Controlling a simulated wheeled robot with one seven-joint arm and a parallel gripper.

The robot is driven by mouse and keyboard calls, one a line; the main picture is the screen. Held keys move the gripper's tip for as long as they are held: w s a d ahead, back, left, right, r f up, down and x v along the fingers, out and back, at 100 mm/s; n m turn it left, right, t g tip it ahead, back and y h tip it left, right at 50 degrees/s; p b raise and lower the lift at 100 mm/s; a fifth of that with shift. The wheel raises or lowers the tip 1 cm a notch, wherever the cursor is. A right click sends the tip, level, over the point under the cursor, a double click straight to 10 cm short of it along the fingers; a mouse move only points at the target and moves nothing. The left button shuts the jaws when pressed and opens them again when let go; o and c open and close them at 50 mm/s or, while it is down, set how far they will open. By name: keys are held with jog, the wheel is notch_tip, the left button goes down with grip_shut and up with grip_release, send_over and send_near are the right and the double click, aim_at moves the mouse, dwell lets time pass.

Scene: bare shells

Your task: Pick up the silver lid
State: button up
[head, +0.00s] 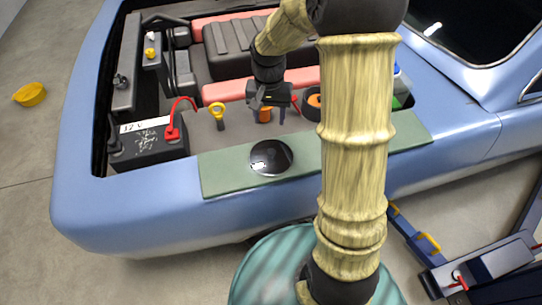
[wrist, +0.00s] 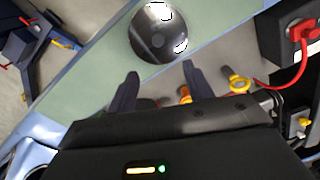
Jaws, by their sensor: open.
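The silver lid (head: 271,157) is a round, shiny disc lying flat on the green mat (head: 222,173) along the car's fender. In the wrist view the lid (wrist: 150,42) shows at the top centre, past the fingertips, with bright reflections on it. My gripper (head: 268,108) is above the engine bay, behind the lid as the head view shows it. In the wrist view my gripper (wrist: 160,72) has its two dark fingers spread apart with nothing between them. The lid is apart from the fingers and fully uncovered in the head view.
A black battery (head: 148,145) with a red clamp and cable stands left of the mat. A yellow-topped dipstick (head: 217,110) rises close to my gripper. A blue jack (head: 415,235) is on the floor at right. The mat around the lid is clear.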

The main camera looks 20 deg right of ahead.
jog(key=p, duration=0.2)
send_over(271, 151)
jog(key=f, duration=1)
jog(key=shift+a+f, duration=0.1)
jog(key=shift+a, duration=0.15)
jog(key=shift+d+f+p, duration=0.15)
jog(key=shift+f+p, duration=0.3)
jog(key=shift+f, duration=0.85)
jog(key=shift+d+f+p, duration=0.1)
jog(key=shift+f+p, duration=0.35)
jog(key=shift+f, duration=0.85)
jog(key=c, duration=1.1)
